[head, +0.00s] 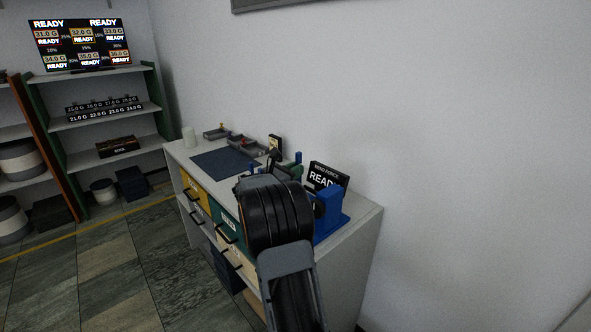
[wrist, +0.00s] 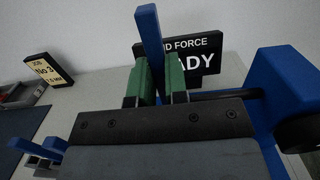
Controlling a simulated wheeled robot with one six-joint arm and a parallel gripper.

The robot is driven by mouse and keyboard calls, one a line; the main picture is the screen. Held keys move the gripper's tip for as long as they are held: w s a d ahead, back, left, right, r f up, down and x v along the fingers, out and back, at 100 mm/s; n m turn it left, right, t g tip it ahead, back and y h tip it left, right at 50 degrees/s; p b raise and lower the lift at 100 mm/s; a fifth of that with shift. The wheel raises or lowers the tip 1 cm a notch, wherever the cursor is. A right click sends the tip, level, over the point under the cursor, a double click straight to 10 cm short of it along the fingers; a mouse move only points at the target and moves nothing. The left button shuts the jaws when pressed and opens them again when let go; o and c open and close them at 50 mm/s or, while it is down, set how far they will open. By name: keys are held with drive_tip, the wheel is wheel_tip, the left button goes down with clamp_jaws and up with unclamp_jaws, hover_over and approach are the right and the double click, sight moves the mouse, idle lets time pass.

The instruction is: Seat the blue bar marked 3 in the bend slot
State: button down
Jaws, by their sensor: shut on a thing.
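My gripper (wrist: 161,85) has two green fingers shut on a blue bar (wrist: 149,35). The bar rises above the fingertips, slightly tilted in the wrist view. I cannot see a number on it. The bend slot cannot be made out; my gripper and arm hide much of that area.
A black display (wrist: 205,58) reading "ND FORCE" and "ADY" stands behind the gripper. A job sign (wrist: 47,70) with "No 3" stands at the left. Small blue parts (wrist: 35,148) are low left. A dark mat (head: 226,162) and grey trays (head: 216,132) lie on the cabinet top.

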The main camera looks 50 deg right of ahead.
drive_tip(key=shift+f+b, duration=1.25)
drive_tip(key=shift+f, duration=0.85)
drive_tip(key=shift+f+b, duration=0.45)
drive_tip(key=shift+f, duration=0.45)
idle(0.4)
drive_tip(key=shift+r, duration=0.15)
drive_tip(key=shift+r+p, duration=0.4)
drive_tip(key=shift+p, duration=0.1)
drive_tip(key=shift+f, duration=0.4)
idle(2.2)
drive_tip(key=shift+r, duration=0.4)
idle(0.9)
